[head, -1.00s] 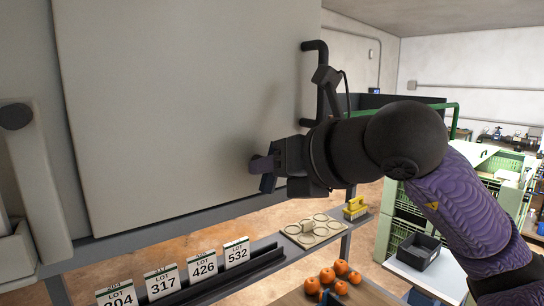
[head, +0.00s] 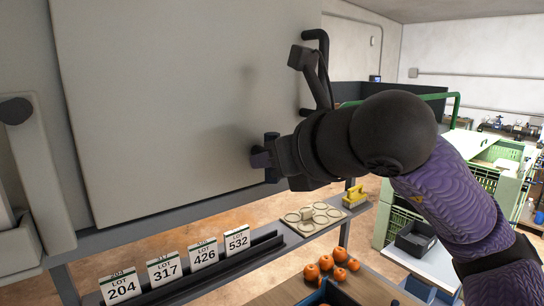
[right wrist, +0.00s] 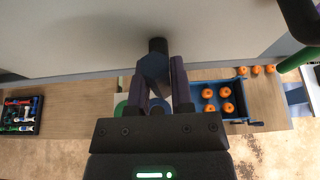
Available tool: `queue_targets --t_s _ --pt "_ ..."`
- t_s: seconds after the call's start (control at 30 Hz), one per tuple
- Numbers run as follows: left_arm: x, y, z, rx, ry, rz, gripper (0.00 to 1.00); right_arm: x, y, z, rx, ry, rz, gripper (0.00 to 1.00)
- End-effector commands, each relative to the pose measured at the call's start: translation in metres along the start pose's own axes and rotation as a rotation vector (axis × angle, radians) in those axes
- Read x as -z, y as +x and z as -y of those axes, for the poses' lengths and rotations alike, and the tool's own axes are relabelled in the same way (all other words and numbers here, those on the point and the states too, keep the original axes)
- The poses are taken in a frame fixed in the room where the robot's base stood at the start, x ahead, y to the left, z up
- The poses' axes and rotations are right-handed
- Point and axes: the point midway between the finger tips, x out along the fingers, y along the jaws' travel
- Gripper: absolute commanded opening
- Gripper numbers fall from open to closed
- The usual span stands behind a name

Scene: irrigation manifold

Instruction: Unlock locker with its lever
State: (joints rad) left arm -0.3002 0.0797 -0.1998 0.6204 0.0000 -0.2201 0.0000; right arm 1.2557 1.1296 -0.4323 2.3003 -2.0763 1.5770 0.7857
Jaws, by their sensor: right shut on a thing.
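The locker is a large box with a flat light grey door (head: 180,95) that fills the left and middle of the head view. The door looks closed. A small dark lever (right wrist: 154,67) stands out from the door near its lower right part. My right gripper (head: 265,157) reaches in from the right and is shut on the lever. In the right wrist view the two fingers (right wrist: 162,85) lie on either side of the lever. The fingers and wrist hide much of the lever in the head view. My left gripper is not in view.
A black bar handle (head: 324,75) is on the door's right side, close above my right wrist. Below are lot cards (head: 204,256) on a dark rack, a pale tray with rings (head: 313,216), a yellow item (head: 355,196) and oranges (head: 326,263). Green crates (head: 480,165) stand at right.

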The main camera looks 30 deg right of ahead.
Motion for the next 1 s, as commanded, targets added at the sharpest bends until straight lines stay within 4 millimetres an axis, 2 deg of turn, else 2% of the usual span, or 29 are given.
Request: queue_targets --t_s 0.13,0.17,0.3,0.33,0.57,0.67,0.83,1.0 --pt "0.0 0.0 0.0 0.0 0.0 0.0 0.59 0.001 0.0 0.0 0.0 -0.002 -0.003 0.0" --pt "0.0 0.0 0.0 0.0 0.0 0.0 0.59 0.001 0.0 0.0 0.0 -0.002 -0.003 0.29" --pt "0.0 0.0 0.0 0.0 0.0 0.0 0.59 0.001 0.0 0.0 0.0 -0.001 -0.002 0.59" --pt "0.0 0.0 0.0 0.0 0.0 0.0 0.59 0.001 0.0 0.0 0.0 -0.001 -0.002 0.63" --pt "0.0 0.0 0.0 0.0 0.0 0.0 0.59 0.0 0.0 0.0 -0.001 0.0 -0.001 0.63" --pt "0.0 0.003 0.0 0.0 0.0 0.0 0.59 0.0 -0.007 0.0 -0.002 0.001 0.003 0.63" --pt "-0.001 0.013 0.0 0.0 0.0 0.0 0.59 0.001 -0.049 0.0 0.0 -0.001 0.008 0.63" --pt "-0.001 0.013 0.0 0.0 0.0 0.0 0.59 -0.001 -0.086 0.0 0.0 0.0 0.005 0.63"
